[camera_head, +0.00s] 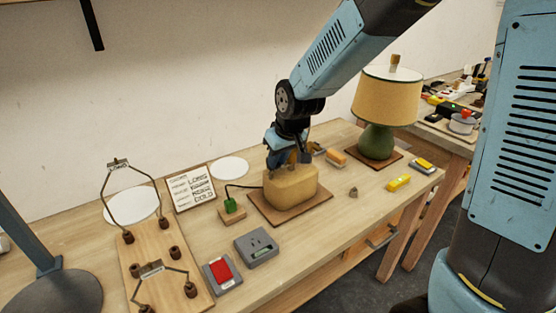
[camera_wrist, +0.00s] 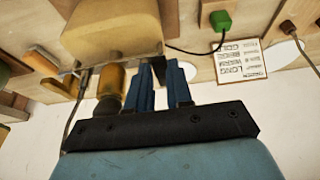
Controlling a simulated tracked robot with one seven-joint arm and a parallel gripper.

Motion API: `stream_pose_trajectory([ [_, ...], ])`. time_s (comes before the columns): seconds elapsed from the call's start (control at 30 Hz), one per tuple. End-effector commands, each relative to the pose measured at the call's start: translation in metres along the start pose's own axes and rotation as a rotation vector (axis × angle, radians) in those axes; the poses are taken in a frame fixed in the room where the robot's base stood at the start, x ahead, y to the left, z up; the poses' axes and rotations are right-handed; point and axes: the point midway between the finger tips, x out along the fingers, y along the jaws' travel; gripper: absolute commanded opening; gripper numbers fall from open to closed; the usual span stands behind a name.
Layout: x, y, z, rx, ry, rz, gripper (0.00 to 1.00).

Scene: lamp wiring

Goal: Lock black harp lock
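The tan lamp base (camera_head: 290,188) stands upright on a square wooden board in the head view. It also shows at the top of the wrist view (camera_wrist: 110,30). My gripper (camera_head: 290,160) is down at the top and far side of this base. In the wrist view my gripper's two dark blue fingers (camera_wrist: 163,70) point at the base's edge with a gap between them. A small dark part shows by their tips; I cannot tell if it is the black harp lock. A brass socket-like cylinder (camera_wrist: 112,80) with a dark end is left of the fingers, beside a thin rod.
A green plug block (camera_head: 230,205) with a black cord sits left of the base, near the label card (camera_head: 190,187). A grey outlet box (camera_head: 256,247) and a red switch (camera_head: 221,272) are in front. Wire harps stand on a board at left. A green lamp (camera_head: 378,140) stands at right.

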Motion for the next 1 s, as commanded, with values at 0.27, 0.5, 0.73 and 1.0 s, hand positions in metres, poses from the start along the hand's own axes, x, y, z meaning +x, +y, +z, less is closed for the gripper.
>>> stream_pose_trajectory([
  [0.27,-0.001,0.000,-0.001,0.000,0.004,0.001,0.45],
  [0.5,-0.002,0.000,-0.001,0.000,0.003,0.001,0.45],
  [0.73,-0.020,0.001,-0.001,0.000,0.005,0.003,0.45],
  [1.0,-0.063,0.001,-0.002,0.000,0.007,0.002,0.45],
])
